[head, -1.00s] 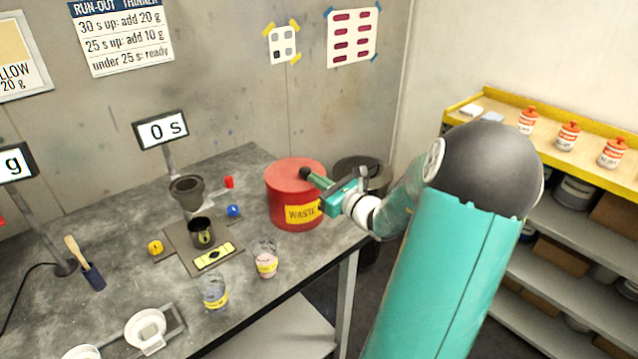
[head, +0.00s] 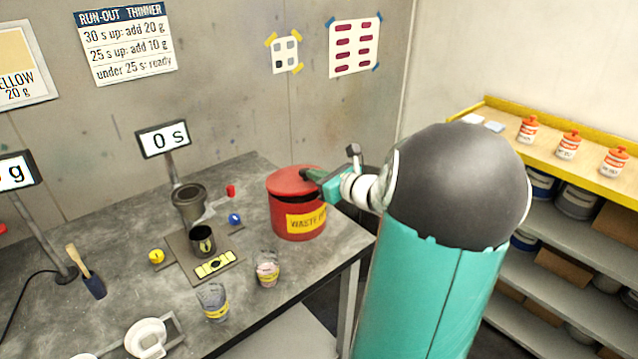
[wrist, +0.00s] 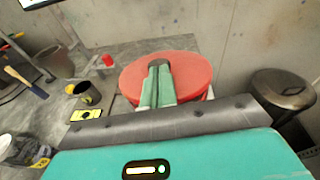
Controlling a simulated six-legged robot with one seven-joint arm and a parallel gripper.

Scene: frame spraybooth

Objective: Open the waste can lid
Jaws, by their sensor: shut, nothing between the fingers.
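The red waste can (head: 284,222) with a yellow label stands at the back right of the grey bench. Its round red lid (head: 288,182) is slightly raised at the front, with a dark gap between lid and can. In the wrist view, the lid (wrist: 192,80) lies straight beyond my fingers. My gripper (head: 308,175) is shut and empty, at the lid's right side in the head view. The wrist view shows my gripper (wrist: 158,70) with its fingers together, overlapping the lid. I cannot tell exactly where they touch it.
A dark bin (wrist: 283,88) stands right of the can. A yellow-topped shelf (head: 590,170) with orange-capped bottles is at right.

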